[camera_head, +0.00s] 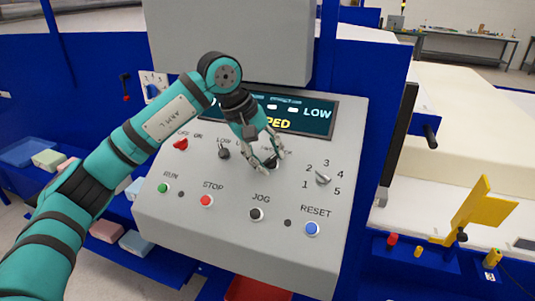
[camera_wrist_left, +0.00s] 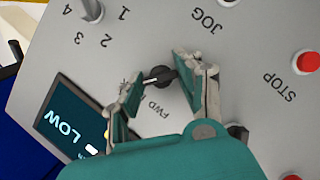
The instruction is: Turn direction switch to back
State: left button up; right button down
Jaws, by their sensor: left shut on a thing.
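The direction switch is a small black rotary knob, partly hidden by my left gripper in the head view. In the left wrist view the direction switch (camera_wrist_left: 160,76) shows between the fingers, close to the printed FWD label (camera_wrist_left: 147,107). My left gripper (camera_head: 268,165) points down at the grey sloped control panel (camera_head: 180,225) and is shut on the direction switch. The fingers also show in the left wrist view (camera_wrist_left: 165,80), one on each side of the knob. The exact direction of the knob's pointer is hard to tell. My right gripper is not in view.
Left of the gripper are a black LOW switch (camera_head: 223,152) and a red switch (camera_head: 181,145). To the right is a numbered dial (camera_head: 322,178). Below are the green RUN (camera_head: 163,188), red STOP (camera_head: 206,201), black JOG (camera_head: 257,214) and blue RESET (camera_head: 312,228) buttons. A display (camera_head: 312,118) is above.

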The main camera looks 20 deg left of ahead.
pick_arm(q)
jog(key=shift+m, duration=0.5)
jog(key=o, duration=1.2)
jog(key=shift+c, duration=0.2)
jog(key=v, duration=1.2)
jog(key=shift+w+d, duration=0.1)
